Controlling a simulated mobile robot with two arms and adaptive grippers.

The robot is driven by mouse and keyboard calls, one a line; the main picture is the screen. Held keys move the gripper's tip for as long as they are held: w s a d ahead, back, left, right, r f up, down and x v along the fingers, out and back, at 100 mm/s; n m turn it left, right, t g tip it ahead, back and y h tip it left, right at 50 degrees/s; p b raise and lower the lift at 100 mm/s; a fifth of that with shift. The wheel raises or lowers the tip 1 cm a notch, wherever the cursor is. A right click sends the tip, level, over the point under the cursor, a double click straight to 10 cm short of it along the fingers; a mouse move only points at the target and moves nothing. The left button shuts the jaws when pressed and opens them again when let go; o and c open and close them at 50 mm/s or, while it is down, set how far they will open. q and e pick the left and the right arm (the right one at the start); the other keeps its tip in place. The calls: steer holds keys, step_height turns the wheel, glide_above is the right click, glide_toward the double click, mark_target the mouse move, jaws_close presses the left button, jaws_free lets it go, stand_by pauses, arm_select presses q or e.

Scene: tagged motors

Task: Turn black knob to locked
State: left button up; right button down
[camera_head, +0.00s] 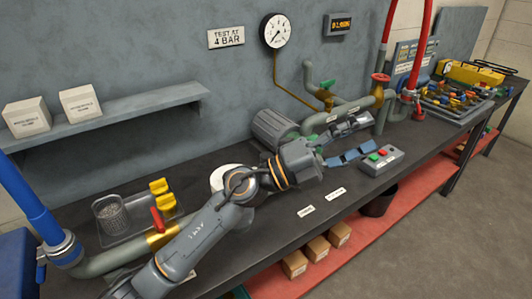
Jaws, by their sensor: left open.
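I cannot make out a black knob for certain in the head view. A grey control box (380,165) with a green button (374,157) and a red button (383,152) sits on the dark bench; any small knob on it is too small to tell. My left gripper (366,136) is open, its fingers spread just left of and behind the box. Nothing shows between its fingers. My right gripper is not in view.
Behind the gripper are a grey ribbed motor (273,128) and grey pipes with a red valve wheel (380,77). Two pale labels (335,194) lie on the bench front. A tray of coloured parts (452,103) stands at right. A wire basket (108,212) is at left.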

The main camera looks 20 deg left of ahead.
arm_select(q)
step_height(320, 180, down, 4)
steer(key=w+d+m+g+y, duration=0.1)
steer(key=d+m+g+y, duration=0.25)
steer(key=m+g, duration=0.25)
steer(key=n+y, duration=0.2)
steer(key=y, duration=1.5)
glide_toward(266, 155)
steer(key=shift+t, duration=0.4)
steer(key=p+x, duration=0.1)
steer(key=x, duration=0.4)
steer(key=p+x, duration=0.1)
steer(key=x, duration=0.2)
steer(key=shift+s+d+f+p, duration=0.15)
steer(key=shift+s+f+p, duration=0.15)
steer(key=shift+f, duration=0.2)
steer(key=c, duration=1.1)
steer(key=shift+c, duration=0.2)
